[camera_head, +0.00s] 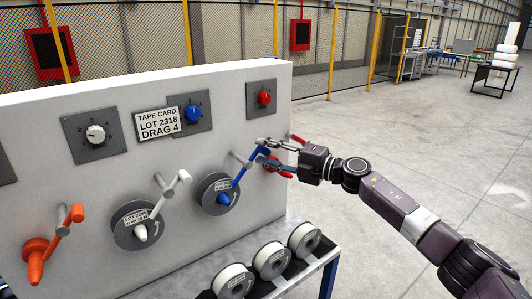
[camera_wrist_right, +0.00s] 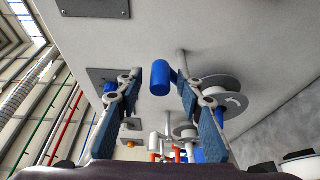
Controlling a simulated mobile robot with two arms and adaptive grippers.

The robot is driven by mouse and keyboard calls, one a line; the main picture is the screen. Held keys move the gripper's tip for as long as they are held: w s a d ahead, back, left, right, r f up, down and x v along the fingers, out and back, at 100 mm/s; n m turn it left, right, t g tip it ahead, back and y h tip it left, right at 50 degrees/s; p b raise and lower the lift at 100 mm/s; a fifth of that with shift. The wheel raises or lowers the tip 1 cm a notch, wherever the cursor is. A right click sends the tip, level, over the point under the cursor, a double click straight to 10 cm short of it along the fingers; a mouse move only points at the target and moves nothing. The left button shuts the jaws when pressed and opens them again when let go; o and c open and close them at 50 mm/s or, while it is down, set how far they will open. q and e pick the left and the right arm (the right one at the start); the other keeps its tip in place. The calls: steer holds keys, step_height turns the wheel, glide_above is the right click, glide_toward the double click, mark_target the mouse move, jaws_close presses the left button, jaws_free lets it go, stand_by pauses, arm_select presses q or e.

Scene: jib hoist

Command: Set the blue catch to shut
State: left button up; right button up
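The blue catch (camera_head: 262,151) is a lever with a round blue end, on a pale post that stands out from the grey panel. Its arm slants down and left in the head view, near the blue-handled reel (camera_head: 214,207). In the right wrist view the blue end (camera_wrist_right: 160,77) lies between the finger tips, and the arm runs close by the right-hand finger. My right gripper (camera_head: 268,152) is open around or just beside the catch; it also shows open in the wrist view (camera_wrist_right: 158,95). Contact cannot be told. My left gripper is not in view.
The panel (camera_head: 225,110) carries a blue knob (camera_head: 193,113), a white knob (camera_head: 95,134), a red knob (camera_head: 264,98) and a tape card (camera_head: 159,123). White (camera_head: 183,176) and orange (camera_head: 76,213) levers stand left. A red lever (camera_head: 297,138) is partly behind my gripper. Spools (camera_head: 270,260) sit below.

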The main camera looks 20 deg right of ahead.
steer(key=shift+d, duration=0.15)
steer(key=shift+s+d+f, duration=0.1)
steer(key=shift+s+d, duration=0.15)
steer(key=v, duration=1.1)
steer(key=shift+s, duration=0.1)
